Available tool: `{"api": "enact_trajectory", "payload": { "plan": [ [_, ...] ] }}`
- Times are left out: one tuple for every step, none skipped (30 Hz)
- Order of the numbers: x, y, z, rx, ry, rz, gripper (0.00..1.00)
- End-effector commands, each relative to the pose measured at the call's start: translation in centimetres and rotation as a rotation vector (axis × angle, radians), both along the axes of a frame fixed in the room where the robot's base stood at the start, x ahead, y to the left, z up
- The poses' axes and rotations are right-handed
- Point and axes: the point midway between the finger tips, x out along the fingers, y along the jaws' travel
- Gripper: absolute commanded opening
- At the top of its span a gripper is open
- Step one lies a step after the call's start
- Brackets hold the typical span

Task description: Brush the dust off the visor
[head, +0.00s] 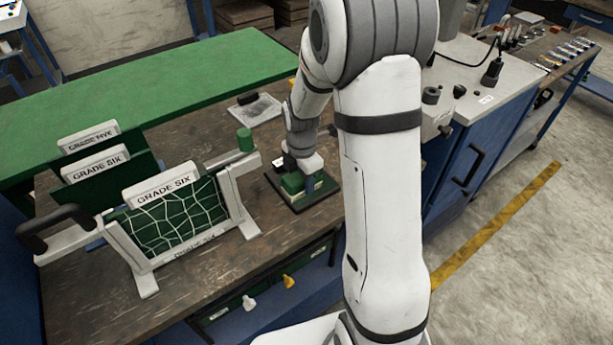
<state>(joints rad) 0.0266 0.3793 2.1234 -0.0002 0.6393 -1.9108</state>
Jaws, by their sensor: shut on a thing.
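My gripper (302,164) points down over the bench, right of centre. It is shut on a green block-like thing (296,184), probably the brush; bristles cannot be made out. The green thing is at or just above a dark flat tray or mat (292,205); I cannot tell whether they touch. No visor can be made out for certain. A grey speckled flat piece (262,110) lies behind and left of my gripper, with a small black block (247,98) at its far edge. My own arm hides the bench to the right of the gripper.
A white-framed stand (240,195) with a netted green panel, marked GRADE SIX, stands left of my gripper, with a green knob (244,139) and a black handle (55,228). More label boards (95,163) stand behind it. Bare wood (215,268) lies in front.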

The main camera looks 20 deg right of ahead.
Motion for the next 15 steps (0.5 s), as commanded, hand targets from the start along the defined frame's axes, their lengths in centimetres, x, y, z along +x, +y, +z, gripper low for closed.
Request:
{"api": "enact_trajectory", "payload": {
  "plan": [
    [-0.1, 0.1, -0.1, 0.001, 0.003, 0.000, 0.27],
    [-0.1, 0.1, -0.1, 0.001, 0.003, 0.000, 0.27],
    [-0.1, 0.0, -0.1, 0.000, 0.003, 0.000, 0.27],
    [-0.1, 0.0, -0.1, 0.000, 0.003, 0.000, 0.27],
    [-0.1, 0.0, -0.1, 0.000, 0.003, 0.000, 0.27],
    [-0.1, 0.0, -0.1, 0.000, 0.003, 0.000, 0.27],
    [-0.1, 0.0, -0.1, 0.000, 0.003, 0.000, 0.27],
    [-0.1, 0.0, -0.1, 0.000, 0.003, 0.000, 0.27],
    [0.0, -0.1, -0.1, 0.000, 0.002, -0.001, 0.27],
    [0.0, -0.2, -0.1, 0.000, 0.002, -0.001, 0.27],
    [0.0, -0.3, 0.0, 0.000, 0.002, -0.001, 0.27],
    [0.1, -0.5, 0.0, 0.000, 0.002, -0.001, 0.27],
    [0.2, -0.7, 0.0, 0.001, 0.001, -0.001, 0.27],
    [0.3, -0.8, 0.0, 0.000, 0.001, -0.001, 0.27],
    [0.4, -1.1, 0.1, 0.000, 0.000, -0.001, 0.27]
  ]
}}
